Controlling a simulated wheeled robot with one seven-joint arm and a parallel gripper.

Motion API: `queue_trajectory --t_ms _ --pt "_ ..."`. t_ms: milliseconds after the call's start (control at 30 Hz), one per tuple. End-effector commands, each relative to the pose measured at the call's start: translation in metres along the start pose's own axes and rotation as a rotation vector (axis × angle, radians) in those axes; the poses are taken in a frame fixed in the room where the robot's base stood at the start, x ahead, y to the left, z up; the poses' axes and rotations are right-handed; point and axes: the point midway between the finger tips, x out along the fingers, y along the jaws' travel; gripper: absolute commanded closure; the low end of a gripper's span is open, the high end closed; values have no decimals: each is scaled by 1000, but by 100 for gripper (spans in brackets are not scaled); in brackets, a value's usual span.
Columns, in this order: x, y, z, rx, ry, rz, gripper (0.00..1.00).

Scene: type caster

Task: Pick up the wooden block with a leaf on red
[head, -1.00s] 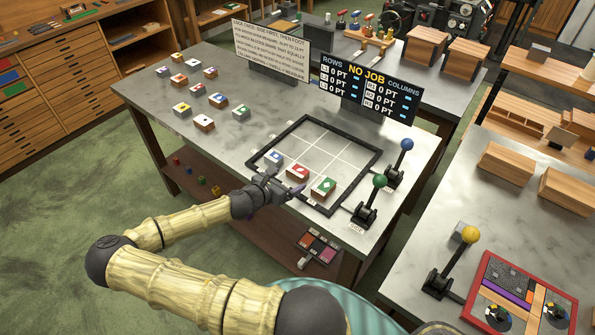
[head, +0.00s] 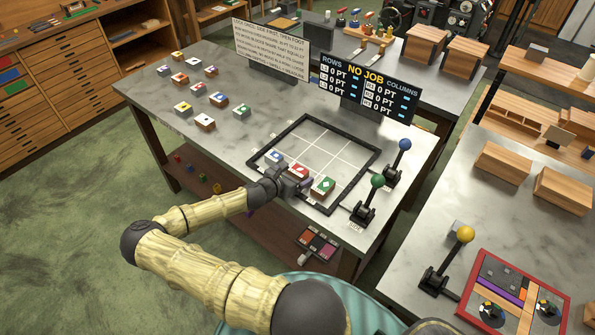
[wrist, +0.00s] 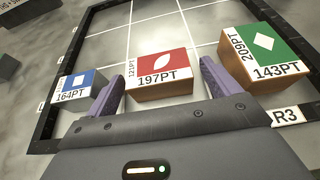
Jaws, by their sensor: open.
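The wooden block with a white leaf on red (head: 298,171) sits in the front row of the black-framed grid, between a blue block and a green block. In the wrist view the red leaf block (wrist: 162,72) shows 197PT on its front edge. My gripper (head: 291,187) is at the near side of the grid. In the wrist view my gripper (wrist: 162,88) is open, its purple fingers spread toward the left and right sides of the red block.
The blue block (wrist: 75,87) and green block (wrist: 264,52) stand close on either side. The grid frame (head: 254,166) has empty cells behind. Green-knobbed (head: 378,181) and blue-knobbed (head: 405,145) levers stand at the right. Several blocks lie at the table's far left.

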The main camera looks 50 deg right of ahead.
Motion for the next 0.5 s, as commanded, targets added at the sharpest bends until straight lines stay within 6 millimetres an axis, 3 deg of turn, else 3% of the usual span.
queue_trajectory --t_ms 400,500 --pt "0 0 0 0 0 0 12" --pt "0 0 0 0 0 0 29"
